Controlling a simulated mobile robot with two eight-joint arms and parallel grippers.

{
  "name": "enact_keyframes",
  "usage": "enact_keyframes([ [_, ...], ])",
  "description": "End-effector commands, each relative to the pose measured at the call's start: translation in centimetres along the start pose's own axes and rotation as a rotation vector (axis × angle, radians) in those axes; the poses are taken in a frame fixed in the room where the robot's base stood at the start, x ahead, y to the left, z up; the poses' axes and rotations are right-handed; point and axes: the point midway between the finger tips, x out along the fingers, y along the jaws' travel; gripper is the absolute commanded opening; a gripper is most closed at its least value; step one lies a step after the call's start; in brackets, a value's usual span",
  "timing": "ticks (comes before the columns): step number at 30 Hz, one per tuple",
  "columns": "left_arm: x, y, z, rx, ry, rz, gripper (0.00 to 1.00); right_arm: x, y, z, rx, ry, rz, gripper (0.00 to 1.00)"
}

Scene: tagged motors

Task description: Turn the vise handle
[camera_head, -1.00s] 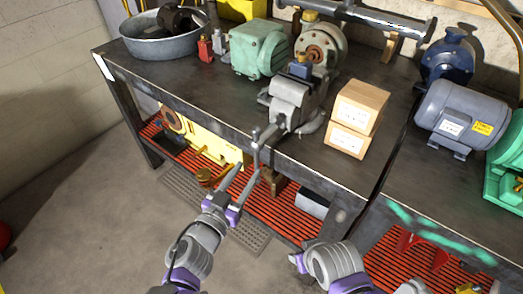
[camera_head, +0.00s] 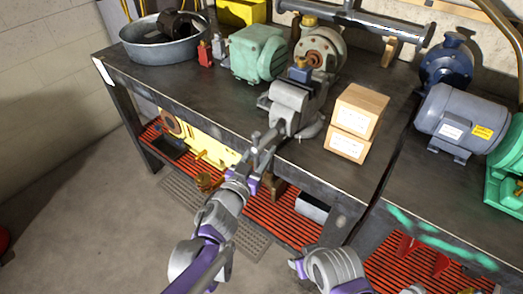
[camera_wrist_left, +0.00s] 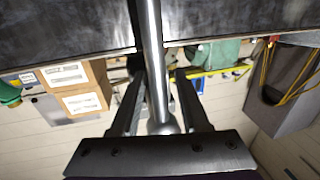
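The grey vise (camera_head: 291,104) is mounted at the front edge of the dark workbench. Its handle is a metal rod at the front of the vise, mostly hidden behind my left gripper in the head view. In the left wrist view the handle (camera_wrist_left: 154,60) runs down between the two fingers and ends in a ball. My left gripper (camera_head: 264,150) is at the handle, with a finger on each side. The fingers are open, with a gap showing beside the rod. My right arm shows at the bottom of the head view, but I cannot make out its gripper.
Two stacked cardboard boxes (camera_head: 354,122) stand right of the vise. A green motor housing (camera_head: 259,54) and a metal basin (camera_head: 160,48) are to the left. A grey motor (camera_head: 462,115) sits on the right bench. A red slatted lower shelf (camera_head: 289,226) runs below.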

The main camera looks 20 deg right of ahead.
Motion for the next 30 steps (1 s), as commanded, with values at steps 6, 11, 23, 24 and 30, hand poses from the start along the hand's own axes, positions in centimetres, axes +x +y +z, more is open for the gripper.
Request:
enact_keyframes([
  [6, -0.03, -0.01, 0.0, 0.0, 0.0, 0.0, 0.04, 0.0, 0.0, 0.0, 0.0, 0.0, 0.0, 0.5],
  [11, -0.04, -0.01, 0.0, 0.0, 0.0, 0.0, 0.0, 0.0, 0.0, 0.0, 0.0, 0.0, 0.0, 0.5],
  [23, -0.05, -0.01, 0.01, 0.0, 0.0, 0.0, 0.0, 0.0, 0.0, 0.0, 0.0, 0.0, 0.0, 0.5],
  [24, -0.05, -0.01, 0.01, 0.0, 0.0, 0.0, 0.0, 0.0, 0.0, 0.0, 0.0, 0.0, 0.0, 0.5],
  [30, -0.05, -0.02, 0.01, 0.0, 0.0, 0.0, 0.0, 0.0, 0.0, 0.0, 0.0, 0.0, 0.0, 0.5],
])
